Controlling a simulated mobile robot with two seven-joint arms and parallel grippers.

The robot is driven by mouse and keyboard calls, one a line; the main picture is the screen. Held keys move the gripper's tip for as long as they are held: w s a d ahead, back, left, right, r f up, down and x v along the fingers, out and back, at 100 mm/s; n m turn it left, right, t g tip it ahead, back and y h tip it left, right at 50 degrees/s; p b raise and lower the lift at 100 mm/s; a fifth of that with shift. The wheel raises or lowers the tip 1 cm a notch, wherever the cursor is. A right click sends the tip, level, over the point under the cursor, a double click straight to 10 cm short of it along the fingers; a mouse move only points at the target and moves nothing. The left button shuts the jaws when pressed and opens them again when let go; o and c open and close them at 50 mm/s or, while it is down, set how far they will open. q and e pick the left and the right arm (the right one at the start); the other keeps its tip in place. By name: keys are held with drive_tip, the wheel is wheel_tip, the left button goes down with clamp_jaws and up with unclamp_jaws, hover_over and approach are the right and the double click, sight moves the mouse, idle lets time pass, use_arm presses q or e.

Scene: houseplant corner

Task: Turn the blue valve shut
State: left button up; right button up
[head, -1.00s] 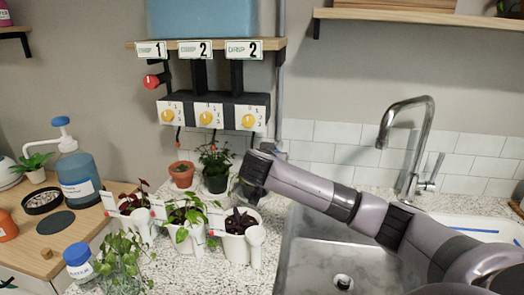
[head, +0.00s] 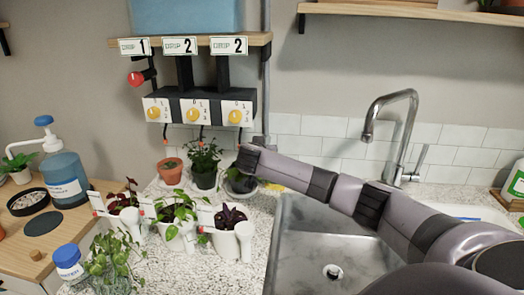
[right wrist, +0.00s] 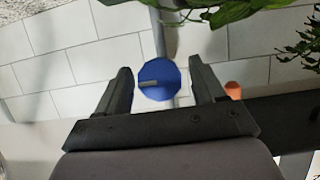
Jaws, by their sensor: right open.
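In the head view my right arm (head: 290,172) reaches in from the right toward the pipe (head: 266,85); the valve does not show there. My left gripper is out of view.
Potted plants with white pots (head: 228,243) stand on the speckled counter left of my arm. A timer box with yellow knobs (head: 193,114) hangs on the wall above. The steel sink (head: 305,255) and tap (head: 373,120) are to the right.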

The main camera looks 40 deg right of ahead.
drive_tip(key=c, duration=1)
drive_tip(key=shift+w+a+f+n+g+h, duration=0.1)
drive_tip(key=shift+n+g+h, duration=0.5)
drive_tip(key=shift+n, duration=0.4)
drive_tip(key=n+g+h, duration=0.1)
drive_tip(key=n, duration=0.2)
drive_tip(key=shift+n+h+b, duration=0.3)
drive_tip(key=shift+h, duration=0.1)
drive_tip(key=n+g+h+b, duration=0.1)
drive_tip(key=n, duration=0.2)
drive_tip(key=shift+w+f+h, duration=0.1)
drive_tip(key=shift+h, duration=0.3)
drive_tip(key=shift+n+h+b, duration=0.45)
drive_tip(key=shift+n+h, duration=0.35)
drive_tip(key=shift+n, duration=0.8)
